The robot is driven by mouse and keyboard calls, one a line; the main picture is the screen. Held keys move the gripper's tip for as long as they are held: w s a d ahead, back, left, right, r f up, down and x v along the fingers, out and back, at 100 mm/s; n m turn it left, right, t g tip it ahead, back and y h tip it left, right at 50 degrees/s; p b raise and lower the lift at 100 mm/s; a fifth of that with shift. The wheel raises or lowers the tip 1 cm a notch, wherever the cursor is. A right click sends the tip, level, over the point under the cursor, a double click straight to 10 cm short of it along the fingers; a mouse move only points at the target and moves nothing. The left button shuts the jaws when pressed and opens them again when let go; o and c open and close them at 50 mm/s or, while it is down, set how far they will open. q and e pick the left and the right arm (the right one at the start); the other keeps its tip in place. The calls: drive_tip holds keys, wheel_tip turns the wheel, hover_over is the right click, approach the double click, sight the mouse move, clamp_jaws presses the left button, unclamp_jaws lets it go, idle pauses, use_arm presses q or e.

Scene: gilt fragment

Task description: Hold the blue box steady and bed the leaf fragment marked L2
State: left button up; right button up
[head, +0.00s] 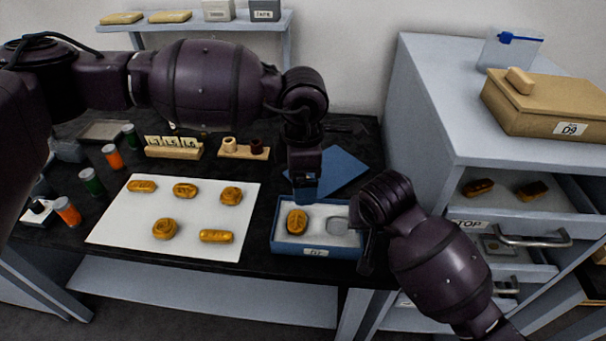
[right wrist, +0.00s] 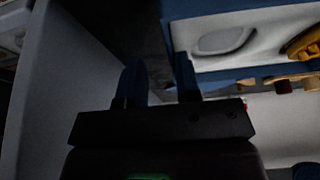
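The blue box (head: 316,252) stands at the table's front right with a white insert. A golden fragment (head: 297,221) lies in its left part; its marking is unreadable and I cannot tell how deep it sits. An empty oval recess (head: 337,225) is to its right; it also shows in the right wrist view (right wrist: 224,40). My left gripper (head: 305,194) points down just above and behind the fragment; its finger gap is not visible. My right gripper (right wrist: 161,82) has its fingers apart at the box's right side, one finger close to or touching the blue wall.
A white sheet (head: 115,225) left of the box holds several golden fragments. Behind are a wooden card rack (head: 172,153), a small wooden stand (head: 243,152) and a blue board (head: 340,170). Orange and green jars line the left. A grey cabinet (head: 440,130) with open drawers stands right.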

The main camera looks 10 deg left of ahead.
drive_tip(key=shift+r, duration=0.25)
drive_tip(key=v, duration=1.1)
drive_tip(key=shift+r, duration=0.2)
drive_tip(key=shift+s, duration=0.2)
drive_tip(key=shift+s, duration=0.1)
